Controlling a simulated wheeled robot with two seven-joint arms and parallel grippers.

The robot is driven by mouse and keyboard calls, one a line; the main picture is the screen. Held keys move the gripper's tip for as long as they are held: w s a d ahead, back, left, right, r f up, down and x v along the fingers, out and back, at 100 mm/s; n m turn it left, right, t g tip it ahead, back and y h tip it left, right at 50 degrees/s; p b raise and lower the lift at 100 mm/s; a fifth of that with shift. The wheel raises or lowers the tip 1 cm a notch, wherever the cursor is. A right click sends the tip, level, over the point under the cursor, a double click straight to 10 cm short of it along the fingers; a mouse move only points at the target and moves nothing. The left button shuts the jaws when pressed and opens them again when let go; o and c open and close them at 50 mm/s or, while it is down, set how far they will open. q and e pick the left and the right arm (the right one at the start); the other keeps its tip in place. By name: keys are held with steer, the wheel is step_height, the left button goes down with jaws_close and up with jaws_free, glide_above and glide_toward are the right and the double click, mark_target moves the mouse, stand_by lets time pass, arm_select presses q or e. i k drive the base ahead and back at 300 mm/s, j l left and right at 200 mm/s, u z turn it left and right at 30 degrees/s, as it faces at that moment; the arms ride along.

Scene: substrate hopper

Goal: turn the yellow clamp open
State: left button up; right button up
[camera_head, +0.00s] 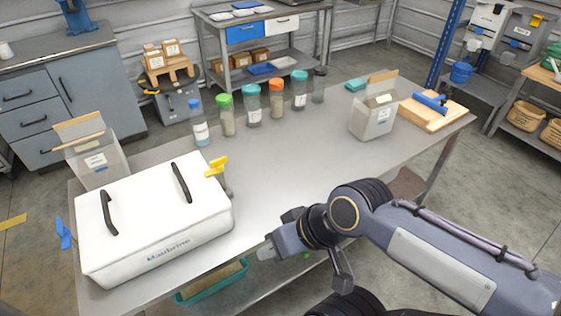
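The yellow clamp (216,167) sits at the right end of the white box (150,236), near its back right corner. Its yellow handle stands at lid height, beside a dark grey part below it. The lid is down on the box and has two black handles. A blue clamp (63,234) is at the box's left end. My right gripper (304,268) is in front of the table's front edge, to the right of the box. Its fingers are spread wide with nothing between them. It is well apart from the yellow clamp. My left gripper is not in view.
Several capped jars (252,105) stand along the table's back edge. A clear bin (96,162) stands behind the box, and another bin (373,117) stands at the right beside a wooden board (432,112). The middle of the table (300,160) is clear.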

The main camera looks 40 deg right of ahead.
mark_target(216, 166)
steer(key=l+z, duration=0.1)
steer(key=z, duration=0.6)
steer(key=i+l+u, duration=0.15)
steer(key=u, duration=0.2)
steer(key=i+l+u, duration=0.15)
steer(key=l+u, duration=0.5)
steer(key=i+l, duration=0.05)
steer(key=l, duration=0.05)
